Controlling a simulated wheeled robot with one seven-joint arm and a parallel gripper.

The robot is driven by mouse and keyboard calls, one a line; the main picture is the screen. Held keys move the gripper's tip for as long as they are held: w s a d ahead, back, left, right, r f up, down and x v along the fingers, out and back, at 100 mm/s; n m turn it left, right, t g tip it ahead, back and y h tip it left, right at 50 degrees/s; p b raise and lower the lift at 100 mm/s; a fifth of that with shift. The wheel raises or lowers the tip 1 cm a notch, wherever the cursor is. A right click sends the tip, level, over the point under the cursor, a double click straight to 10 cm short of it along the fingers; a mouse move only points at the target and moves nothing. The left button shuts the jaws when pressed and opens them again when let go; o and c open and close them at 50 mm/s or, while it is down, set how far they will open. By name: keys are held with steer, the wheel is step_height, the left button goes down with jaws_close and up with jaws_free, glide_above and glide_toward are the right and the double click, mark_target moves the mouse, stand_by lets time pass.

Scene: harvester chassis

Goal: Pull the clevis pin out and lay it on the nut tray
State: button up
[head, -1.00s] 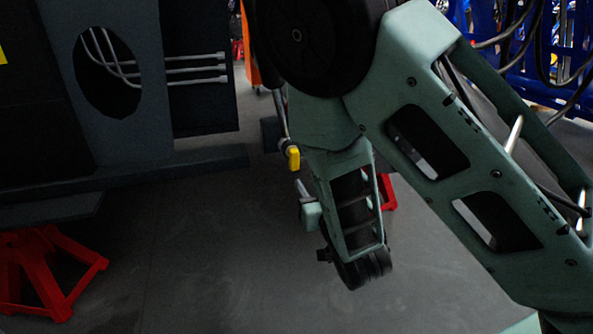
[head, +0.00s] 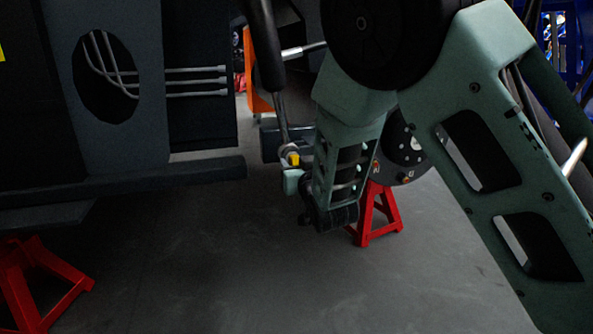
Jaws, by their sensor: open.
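A small yellow piece (head: 295,160), which looks like the grip of the clevis pin, sits at the lower end of a dark cylinder (head: 264,50) with a thin rod. A pale round rod end shows just beside it. The pin's shaft cannot be made out. My gripper (head: 291,172) is right below the yellow piece, close to it or touching it; I cannot tell which. Its pale green body shows, but its fingertips are small and mostly hidden. It is open. I cannot make out the nut tray in this view.
A dark chassis panel (head: 140,50) with a ledge (head: 130,182) fills the left. Red stands (head: 374,217) show behind my wrist and at lower left (head: 35,285). An orange cabinet (head: 265,65) is at the back. The grey floor (head: 230,270) in front is clear.

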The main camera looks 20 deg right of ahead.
steer(key=shift+w, duration=0.45)
steer(key=shift+r, duration=0.1)
jaws_close()
steer(key=s, duration=0.9)
steer(key=shift+s, duration=0.15)
stand_by(0.8)
stand_by(0.6)
